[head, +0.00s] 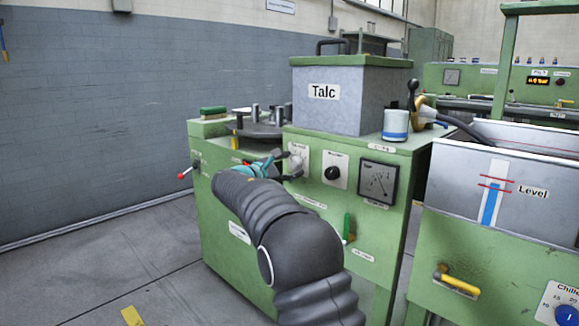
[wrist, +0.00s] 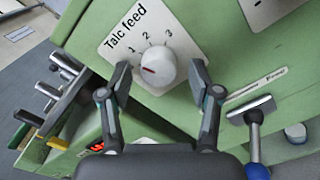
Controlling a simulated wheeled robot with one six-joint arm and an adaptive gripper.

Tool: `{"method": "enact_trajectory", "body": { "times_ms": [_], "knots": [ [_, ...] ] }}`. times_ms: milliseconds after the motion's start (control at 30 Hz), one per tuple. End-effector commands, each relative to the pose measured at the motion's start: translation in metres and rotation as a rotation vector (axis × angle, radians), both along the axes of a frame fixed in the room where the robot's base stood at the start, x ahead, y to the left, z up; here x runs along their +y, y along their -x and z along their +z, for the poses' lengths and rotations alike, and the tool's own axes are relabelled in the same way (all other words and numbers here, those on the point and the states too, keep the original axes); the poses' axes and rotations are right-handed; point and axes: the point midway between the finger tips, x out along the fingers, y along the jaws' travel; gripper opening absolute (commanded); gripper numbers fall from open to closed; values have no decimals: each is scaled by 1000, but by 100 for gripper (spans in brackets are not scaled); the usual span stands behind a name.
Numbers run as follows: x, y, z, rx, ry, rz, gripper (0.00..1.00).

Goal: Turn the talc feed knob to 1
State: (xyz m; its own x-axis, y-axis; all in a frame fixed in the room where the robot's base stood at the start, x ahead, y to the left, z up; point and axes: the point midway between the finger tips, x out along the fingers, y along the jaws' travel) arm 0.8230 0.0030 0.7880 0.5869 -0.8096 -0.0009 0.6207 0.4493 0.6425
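The talc feed knob (wrist: 158,73) is a round white knob on a white plate marked "Talc feed" with 1, 2 and 3 around it. Its short red mark points left in the wrist view, a little below the direction of the 1. My gripper (wrist: 161,76) is open, one fingertip on either side of the knob, with visible gaps. In the head view, my gripper (head: 284,164) is at the talc feed plate (head: 298,150) on the green machine (head: 240,215) and partly hides the knob.
A black knob (head: 333,173) and a square gauge (head: 377,183) sit right of the plate. A green lever (head: 347,227) sticks out below. In the wrist view, a scraper-like tool with a blue handle (wrist: 257,171) is at lower right, and metal posts (wrist: 55,75) stand at left.

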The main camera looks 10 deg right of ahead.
Motion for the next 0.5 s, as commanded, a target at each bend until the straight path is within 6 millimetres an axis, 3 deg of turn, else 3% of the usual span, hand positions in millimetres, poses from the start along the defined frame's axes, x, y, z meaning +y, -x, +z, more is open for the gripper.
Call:
{"method": "enact_trajectory", "body": {
  "times_ms": [267, 500],
  "knots": [
    [11, 7, 1, -1, 0, 4, 63],
    [47, 33, 1, 1, 1, 5, 63]
  ]
}}
